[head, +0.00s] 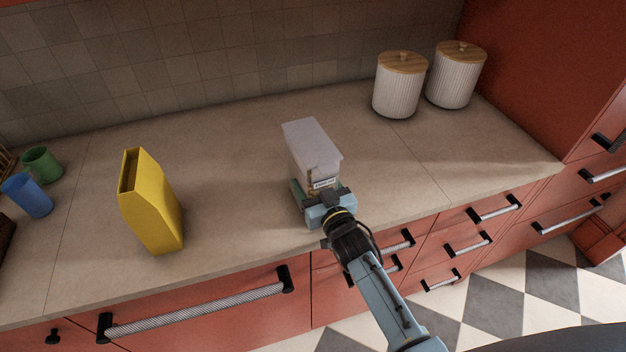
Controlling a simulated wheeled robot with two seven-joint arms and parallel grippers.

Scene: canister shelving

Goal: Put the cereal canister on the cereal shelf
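The cereal canister (312,147) is a clear-white container with a pale lid and a small label low on its front. It is at the middle of the counter in the head view. My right gripper (318,192) is at the canister's lower front, its arm coming in from the bottom right. One finger shows by the canister's left side; the other is mostly hidden. I cannot tell whether the fingers touch the canister. My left gripper is not in view. No cereal shelf shows in this view.
A yellow open-topped box (152,205) stands to the left on the counter (235,180). Blue (27,195) and green (42,164) cups are at far left. Two ribbed white jars (398,88) (455,78) with wooden lids stand at the back right. Counter between box and canister is clear.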

